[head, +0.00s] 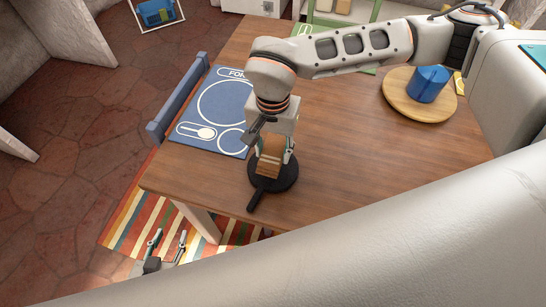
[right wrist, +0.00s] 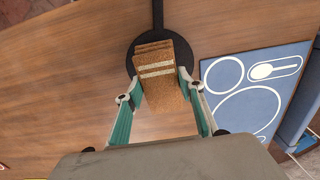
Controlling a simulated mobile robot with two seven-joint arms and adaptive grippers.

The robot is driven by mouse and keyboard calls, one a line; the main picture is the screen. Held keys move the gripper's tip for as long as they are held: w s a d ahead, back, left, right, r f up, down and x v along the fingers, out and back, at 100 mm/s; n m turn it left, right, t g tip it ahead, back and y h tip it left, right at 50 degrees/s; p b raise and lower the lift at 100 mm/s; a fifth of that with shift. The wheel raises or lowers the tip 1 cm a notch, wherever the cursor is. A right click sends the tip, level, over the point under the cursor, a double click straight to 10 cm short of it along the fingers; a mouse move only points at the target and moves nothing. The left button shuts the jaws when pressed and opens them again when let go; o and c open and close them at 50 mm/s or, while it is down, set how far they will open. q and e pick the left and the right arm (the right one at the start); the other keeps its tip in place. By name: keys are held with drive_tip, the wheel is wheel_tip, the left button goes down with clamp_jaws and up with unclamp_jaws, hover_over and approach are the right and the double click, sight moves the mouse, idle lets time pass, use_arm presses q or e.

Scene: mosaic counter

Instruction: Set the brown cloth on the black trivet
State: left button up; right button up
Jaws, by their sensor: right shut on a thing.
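The brown cloth (head: 270,162) is a folded stack with pale stripes. It also shows in the right wrist view (right wrist: 160,88). My right gripper (head: 272,156) is shut on the cloth, with a finger on each side of it (right wrist: 158,90). The black trivet (head: 285,182) is round with a handle and lies near the table's front edge. It shows behind the cloth in the right wrist view (right wrist: 135,45). The cloth overlaps the trivet in both views; I cannot tell whether they touch. My left gripper (head: 168,241) is open and empty, low beyond the table's front edge.
A blue placemat (head: 213,140) with white outlines lies left of the trivet. A round wooden board (head: 398,103) with a blue cup (head: 430,84) stands at the right. A blue chair (head: 178,100) is at the table's left edge. The wooden table (head: 345,150) is clear right of the trivet.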

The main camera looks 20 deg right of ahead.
sight(273, 160)
drive_tip(key=shift+f, duration=2.15)
drive_tip(key=shift+f, duration=0.1)
drive_tip(key=o, duration=1.1)
drive_tip(key=shift+c, duration=0.2)
wheel_tip(273, 160, up, 12)
drive_tip(key=shift+r+b, duration=0.15)
drive_tip(key=shift+b, duration=0.15)
